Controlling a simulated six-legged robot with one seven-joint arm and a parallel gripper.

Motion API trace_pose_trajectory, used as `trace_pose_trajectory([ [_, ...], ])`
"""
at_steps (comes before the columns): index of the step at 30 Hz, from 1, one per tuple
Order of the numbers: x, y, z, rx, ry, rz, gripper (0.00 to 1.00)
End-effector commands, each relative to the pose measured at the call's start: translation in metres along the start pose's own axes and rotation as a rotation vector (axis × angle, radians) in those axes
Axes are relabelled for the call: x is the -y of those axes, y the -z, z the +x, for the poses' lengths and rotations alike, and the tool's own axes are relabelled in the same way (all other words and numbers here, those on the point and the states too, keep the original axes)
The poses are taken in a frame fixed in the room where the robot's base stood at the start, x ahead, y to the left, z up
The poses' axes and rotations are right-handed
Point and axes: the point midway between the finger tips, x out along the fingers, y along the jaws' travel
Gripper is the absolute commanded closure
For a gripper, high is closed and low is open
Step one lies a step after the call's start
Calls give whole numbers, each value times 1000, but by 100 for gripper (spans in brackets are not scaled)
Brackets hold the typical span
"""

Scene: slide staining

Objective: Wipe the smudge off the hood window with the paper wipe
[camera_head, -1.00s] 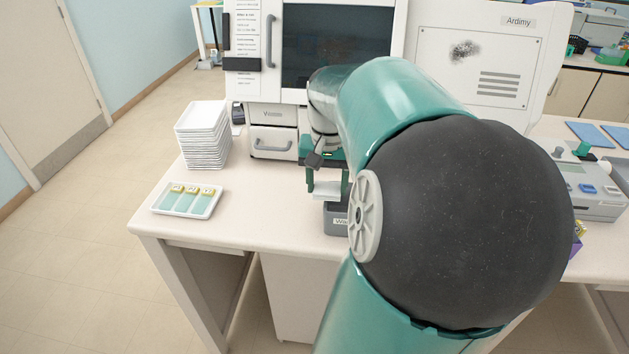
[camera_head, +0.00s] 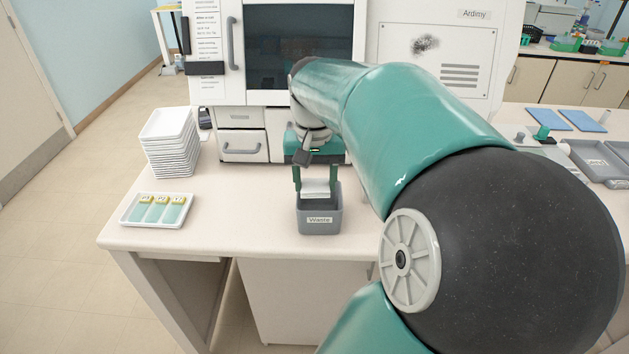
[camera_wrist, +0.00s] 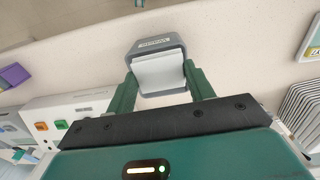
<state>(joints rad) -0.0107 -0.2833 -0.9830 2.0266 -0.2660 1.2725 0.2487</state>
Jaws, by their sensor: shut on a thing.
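My gripper (camera_head: 315,184) points down with its green fingers shut on a white paper wipe (camera_head: 315,190). The wipe also shows between the fingers in the wrist view (camera_wrist: 160,74). The wipe is at the opening of the grey bin labelled Waste (camera_head: 319,222); I cannot tell whether its lower edge is inside. The dark window (camera_head: 290,45) of the white cabinet looks free of marks where visible; my arm hides its lower right. A dark grey smudge (camera_head: 425,43) shows on the white panel to its right, away from my gripper.
A stack of white trays (camera_head: 170,145) stands left of the bin. A tray of slides (camera_head: 130,216) lies near the bench's front left. Blue mats (camera_head: 580,120) and a grey tray (camera_head: 597,160) are at right. My arm hides the middle right of the bench.

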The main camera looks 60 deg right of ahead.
Motion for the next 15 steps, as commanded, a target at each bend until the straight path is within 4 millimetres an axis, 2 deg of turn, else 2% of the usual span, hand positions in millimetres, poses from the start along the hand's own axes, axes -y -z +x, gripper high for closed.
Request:
trace_pose_trajectory([
  [5, -6, 39, -24, -113, -116, -54, 66],
  [10, -3, 87, -67, -319, -277, -186, 66],
  [15, 14, 129, -115, -581, -417, -353, 66],
])
